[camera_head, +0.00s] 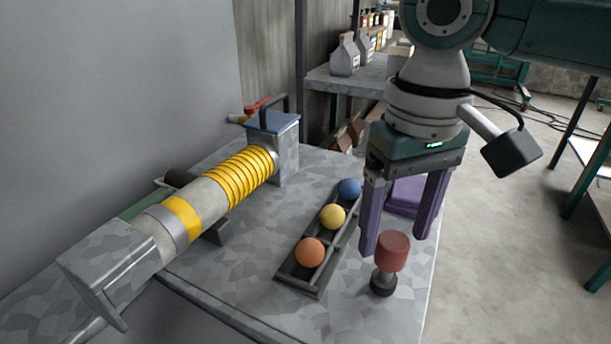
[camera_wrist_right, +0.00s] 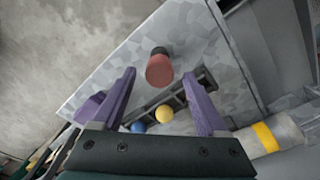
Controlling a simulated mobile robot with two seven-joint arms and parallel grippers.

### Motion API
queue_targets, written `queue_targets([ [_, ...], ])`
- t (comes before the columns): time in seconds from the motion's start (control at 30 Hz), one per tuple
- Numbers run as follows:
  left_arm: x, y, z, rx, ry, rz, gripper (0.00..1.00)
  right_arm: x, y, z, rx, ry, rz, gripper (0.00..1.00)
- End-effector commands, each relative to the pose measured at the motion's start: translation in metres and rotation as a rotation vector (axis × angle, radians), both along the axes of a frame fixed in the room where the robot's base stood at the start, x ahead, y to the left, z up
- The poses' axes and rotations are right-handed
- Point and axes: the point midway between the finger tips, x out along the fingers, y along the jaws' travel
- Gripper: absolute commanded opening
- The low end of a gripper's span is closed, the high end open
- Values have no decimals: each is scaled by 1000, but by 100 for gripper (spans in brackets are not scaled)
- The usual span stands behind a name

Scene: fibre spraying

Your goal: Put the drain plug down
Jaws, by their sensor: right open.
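The drain plug (camera_head: 392,253) has a red-brown cylinder top and a dark round base. It stands upright on the grey table, near its right edge. It also shows in the right wrist view (camera_wrist_right: 159,69), ahead of the fingertips. My right gripper (camera_head: 394,246) has purple fingers and is open and empty. In the head view its fingers hang above and behind the plug, apart from it as far as I can tell. My left gripper does not show.
A dark tray (camera_head: 288,278) holds an orange ball (camera_head: 310,252), a yellow ball (camera_head: 332,217) and a blue ball (camera_head: 349,188) left of the plug. A yellow-banded cylinder machine (camera_head: 205,200) lies further left. A purple object (camera_head: 405,194) lies behind the fingers.

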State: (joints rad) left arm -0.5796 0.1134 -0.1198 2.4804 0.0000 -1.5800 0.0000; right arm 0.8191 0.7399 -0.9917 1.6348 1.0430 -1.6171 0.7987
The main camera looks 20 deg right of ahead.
Motion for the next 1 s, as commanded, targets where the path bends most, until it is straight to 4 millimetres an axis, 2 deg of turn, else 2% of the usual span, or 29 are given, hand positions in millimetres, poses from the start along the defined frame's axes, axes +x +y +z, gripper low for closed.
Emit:
queue_targets([
  [0.03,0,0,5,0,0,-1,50,1,0,15,2,-4,0,75],
  [0.1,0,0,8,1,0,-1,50,1,0,31,1,-5,0,75],
  [0.3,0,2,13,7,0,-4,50,1,0,73,1,-2,0,75],
  [0.5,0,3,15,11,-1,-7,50,0,1,92,2,0,3,75],
  [0.57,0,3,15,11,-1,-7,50,-2,6,89,9,-3,25,75],
  [0.67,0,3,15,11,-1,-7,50,-11,25,70,38,-19,111,75],
  [0.8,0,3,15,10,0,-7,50,-36,71,32,127,-95,280,75],
  [0.9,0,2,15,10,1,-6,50,-58,97,13,193,-176,350,75],
  [1.0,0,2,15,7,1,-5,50,-80,106,1,221,-255,361,75],
])
